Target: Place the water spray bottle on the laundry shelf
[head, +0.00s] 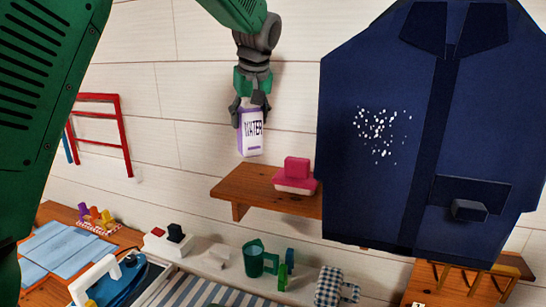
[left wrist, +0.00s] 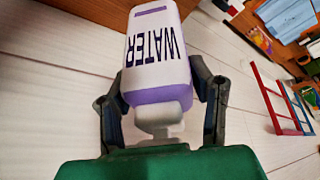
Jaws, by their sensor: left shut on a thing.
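The water spray bottle (head: 250,138) is white and purple with "WATER" on its side. My left gripper (head: 251,106) is shut on it near its top and holds it in the air, slightly tilted. In the left wrist view the bottle (left wrist: 158,55) sits between both fingers of the left gripper (left wrist: 164,105). The wooden laundry shelf (head: 243,189) is on the wall, below and to the right of the bottle. The bottle is apart from it. My right gripper is not in view.
A pink and red item (head: 296,174) stands on the shelf's right part; the left part is bare. A navy garment (head: 385,190) with white specks hangs at the right and covers part of the shelf. Below are an iron (head: 108,280), a green cup (head: 254,260) and a striped board (head: 200,292).

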